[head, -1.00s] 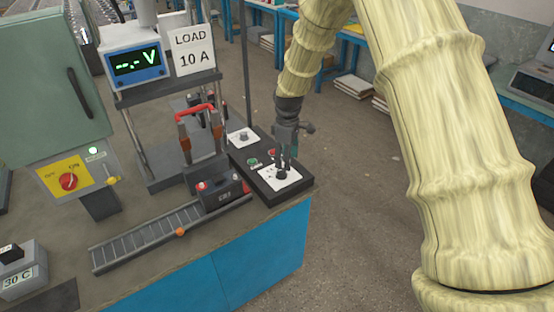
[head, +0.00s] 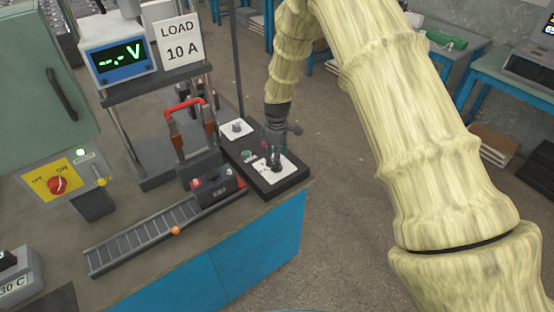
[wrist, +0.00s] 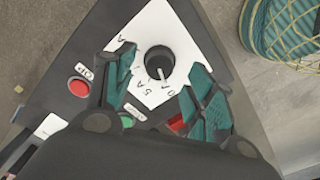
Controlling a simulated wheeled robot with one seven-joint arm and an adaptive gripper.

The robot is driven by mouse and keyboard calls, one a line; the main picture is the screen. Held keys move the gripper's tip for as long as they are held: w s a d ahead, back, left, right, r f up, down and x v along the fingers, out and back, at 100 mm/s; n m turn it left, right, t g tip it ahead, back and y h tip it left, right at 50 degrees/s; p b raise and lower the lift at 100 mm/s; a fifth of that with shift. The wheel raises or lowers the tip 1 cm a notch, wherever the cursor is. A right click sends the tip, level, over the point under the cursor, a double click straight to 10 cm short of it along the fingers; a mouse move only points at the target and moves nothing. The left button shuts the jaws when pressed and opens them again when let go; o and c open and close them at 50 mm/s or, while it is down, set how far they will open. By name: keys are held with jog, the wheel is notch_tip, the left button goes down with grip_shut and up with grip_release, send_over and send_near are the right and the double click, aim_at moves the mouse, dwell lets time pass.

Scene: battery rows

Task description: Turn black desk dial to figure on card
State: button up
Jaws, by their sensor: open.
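The black desk dial (wrist: 159,62) sits on a white plate on the dark control box (head: 292,181). Its white pointer line aims toward the lower part of the plate in the wrist view, near a "0"; the exact setting is hard to tell. The card (head: 173,41) reads "LOAD 10 A" and stands at the upper left in the head view. My gripper (wrist: 154,95) is open, with its teal-padded fingers on either side of the dial. In the head view my gripper (head: 274,160) points down over the dial and hides most of it. Contact cannot be told.
A second dial (head: 237,127) sits on the box's far end, with a green button (wrist: 127,121) and a red button (wrist: 79,88) between. A battery (head: 215,188) on the roller track (head: 140,238) and the red-handled clamp (head: 186,112) stand left of the box.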

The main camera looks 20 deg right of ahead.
jog(key=shift+f, duration=1.4)
jog(key=c, duration=1)
